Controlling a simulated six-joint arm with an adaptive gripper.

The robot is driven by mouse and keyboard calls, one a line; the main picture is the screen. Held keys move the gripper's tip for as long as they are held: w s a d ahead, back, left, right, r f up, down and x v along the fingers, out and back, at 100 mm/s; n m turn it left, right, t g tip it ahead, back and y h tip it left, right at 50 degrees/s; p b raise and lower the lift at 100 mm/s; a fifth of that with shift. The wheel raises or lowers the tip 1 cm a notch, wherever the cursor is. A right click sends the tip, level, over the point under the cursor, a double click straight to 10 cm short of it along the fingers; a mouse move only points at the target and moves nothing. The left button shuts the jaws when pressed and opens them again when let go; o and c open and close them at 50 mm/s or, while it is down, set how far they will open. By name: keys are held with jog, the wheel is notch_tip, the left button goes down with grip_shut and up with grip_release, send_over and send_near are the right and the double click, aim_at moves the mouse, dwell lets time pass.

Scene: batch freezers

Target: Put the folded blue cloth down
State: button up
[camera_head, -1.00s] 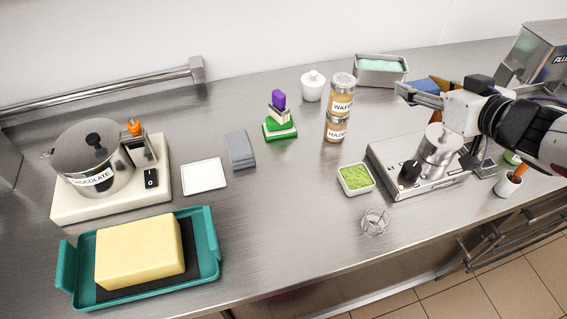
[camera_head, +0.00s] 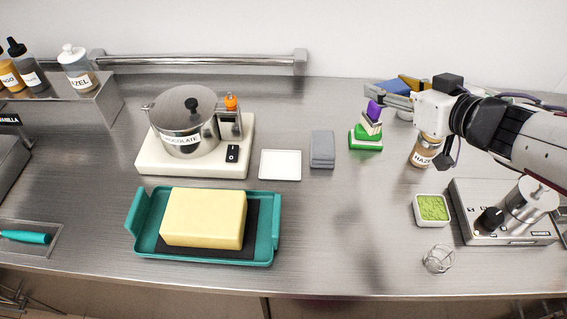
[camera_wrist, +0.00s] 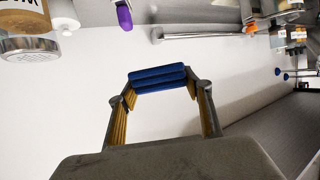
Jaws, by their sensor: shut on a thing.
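The folded blue cloth (camera_wrist: 160,77) is held between the two yellow-padded fingers of my gripper (camera_wrist: 160,92) in the wrist view. In the head view my gripper (camera_head: 398,92) is raised at the back right, above the counter near the green and white stack. Only a little of the blue cloth (camera_head: 392,85) shows there, beside a yellow finger pad. The cloth is clear of the counter.
A grey folded cloth (camera_head: 322,149) lies beside a white square plate (camera_head: 280,165). A teal tray (camera_head: 262,250) holds a yellow block. Bare counter lies at front centre.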

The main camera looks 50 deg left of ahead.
jog(key=s+a+n+g, duration=0.4)
jog(key=s+a, duration=1.1)
send_over(281, 164)
notch_tip(281, 164, down, 11)
jog(key=shift+f+y, duration=0.2)
jog(key=shift+y, duration=0.2)
jog(key=shift+f, duration=3.1)
jog(key=shift+f, duration=0.1)
jog(key=shift+f, duration=1.8)
jog(key=shift+f, duration=0.6)
